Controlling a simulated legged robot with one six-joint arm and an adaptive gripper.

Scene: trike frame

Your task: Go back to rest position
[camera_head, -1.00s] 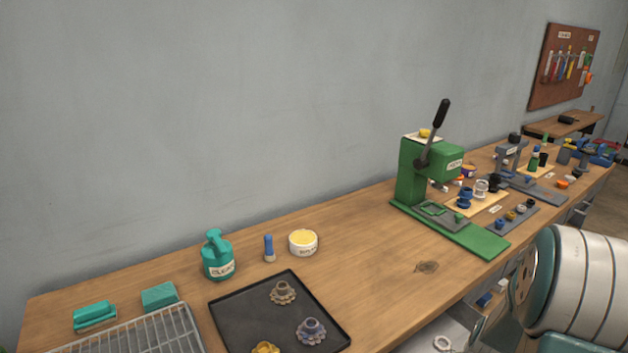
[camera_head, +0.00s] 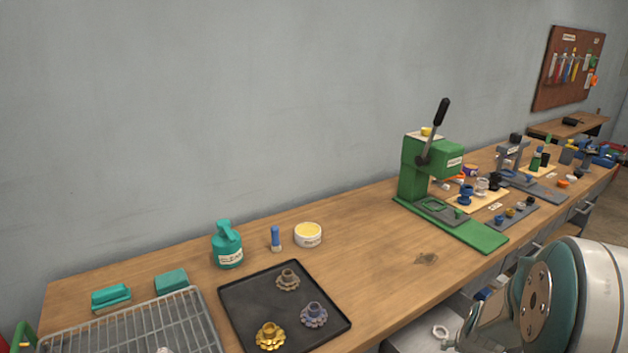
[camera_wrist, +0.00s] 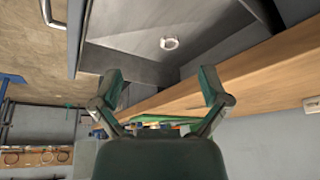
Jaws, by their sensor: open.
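My gripper (camera_wrist: 160,88) shows in the wrist view with its two green-grey fingers spread apart and nothing between them. It is beside the workbench edge (camera_wrist: 220,85), which runs diagonally behind the fingers. An open drawer (camera_wrist: 130,35) with a small white ring (camera_wrist: 169,43) inside lies beyond the fingertips. In the head view part of my arm (camera_head: 570,300) fills the lower right, in front of the bench; the gripper itself is out of that view. The white ring also shows there in the drawer (camera_head: 440,331).
The wooden bench (camera_head: 370,255) holds a green press (camera_head: 430,180), a black tray (camera_head: 240,300) with several flower-shaped parts, a wire rack (camera_head: 150,325), a teal bottle (camera_head: 227,245) and a white tub (camera_head: 308,234). The open drawer juts out below the bench front, near my arm.

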